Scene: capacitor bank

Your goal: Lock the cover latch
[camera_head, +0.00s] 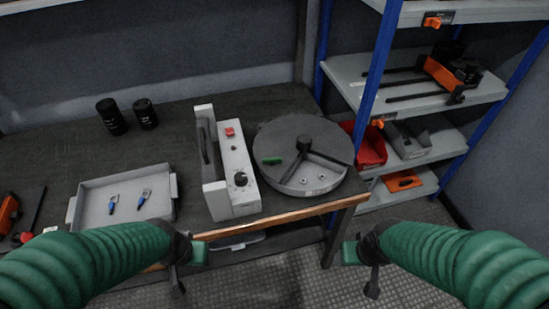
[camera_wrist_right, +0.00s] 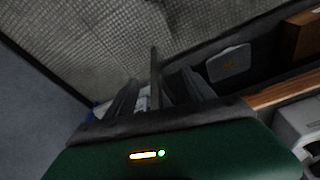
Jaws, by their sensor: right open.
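A round grey drum-like unit (camera_head: 330,175) stands on the right end of the bench. Its lid carries a dark three-armed handle (camera_head: 304,145) and a small green tab (camera_head: 272,160). Which part is the cover latch, and whether it is locked, I cannot tell. My right gripper (camera_head: 372,288) is open and empty, in front of the bench and below right of the drum. In the right wrist view its fingers (camera_wrist_right: 150,92) point over the floor. My left gripper (camera_head: 177,290) hangs before the bench's front edge, apart from the drum; its jaw gap is not clear.
A grey box (camera_head: 239,175) with a red button and black knob stands left of the drum. A grey tray (camera_head: 95,191) holds two blue-ended pieces. Two black cylinders (camera_head: 112,117) stand behind. A blue-post shelf (camera_head: 420,90) is at right. The bench's wooden edge (camera_head: 290,215) lies ahead.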

